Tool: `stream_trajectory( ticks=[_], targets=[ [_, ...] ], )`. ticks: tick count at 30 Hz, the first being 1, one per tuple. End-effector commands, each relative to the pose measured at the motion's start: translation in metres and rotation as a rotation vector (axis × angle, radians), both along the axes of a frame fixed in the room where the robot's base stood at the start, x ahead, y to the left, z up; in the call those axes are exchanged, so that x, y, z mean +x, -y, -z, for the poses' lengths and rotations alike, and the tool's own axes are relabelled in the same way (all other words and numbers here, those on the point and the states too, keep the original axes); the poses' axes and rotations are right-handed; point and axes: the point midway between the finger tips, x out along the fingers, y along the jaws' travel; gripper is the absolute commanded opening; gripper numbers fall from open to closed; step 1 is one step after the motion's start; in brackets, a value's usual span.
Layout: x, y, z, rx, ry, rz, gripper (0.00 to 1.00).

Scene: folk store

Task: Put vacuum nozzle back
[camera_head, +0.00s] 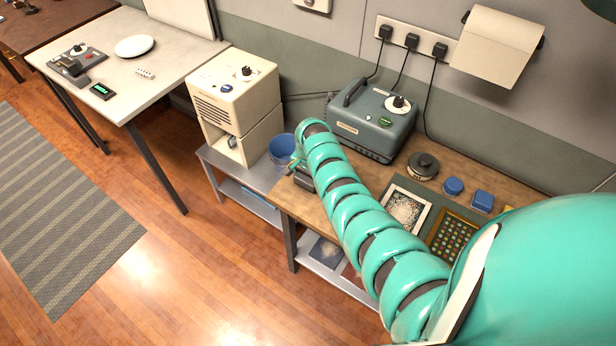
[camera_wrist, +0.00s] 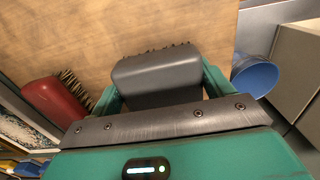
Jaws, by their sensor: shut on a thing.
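My gripper (camera_wrist: 162,82) is shut on a dark grey, block-shaped nozzle (camera_wrist: 157,72) with short bristles along its far edge. The nozzle sits between my two teal fingers in the wrist view, over the brown wooden bench top (camera_wrist: 140,25). Whether it touches the bench, I cannot tell. In the head view my teal arm reaches to the left end of the bench, and it hides much of my gripper (camera_head: 298,170). A grey-green machine (camera_head: 372,122) with a handle and a black knob stands behind on the bench. Its label is too small to read.
A red bristled brush (camera_wrist: 56,103) lies left of the nozzle. A framed tray (camera_head: 427,213), a black round object (camera_head: 423,167) and blue containers (camera_head: 453,187) crowd the bench's right part.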

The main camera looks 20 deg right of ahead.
Motion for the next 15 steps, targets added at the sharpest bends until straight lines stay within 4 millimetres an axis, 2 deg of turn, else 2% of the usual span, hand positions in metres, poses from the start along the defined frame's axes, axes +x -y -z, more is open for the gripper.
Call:
stream_trajectory(
  ticks=[12, 13, 15],
  targets=[
    [0.0008, -0.0001, 0.0055, 0.000, 0.003, 0.000, 0.58],
    [0.0006, -0.0001, 0.0046, 0.000, 0.003, 0.000, 0.84],
    [0.0007, -0.0002, 0.0039, 0.000, 0.003, 0.000, 0.97]
  ],
)
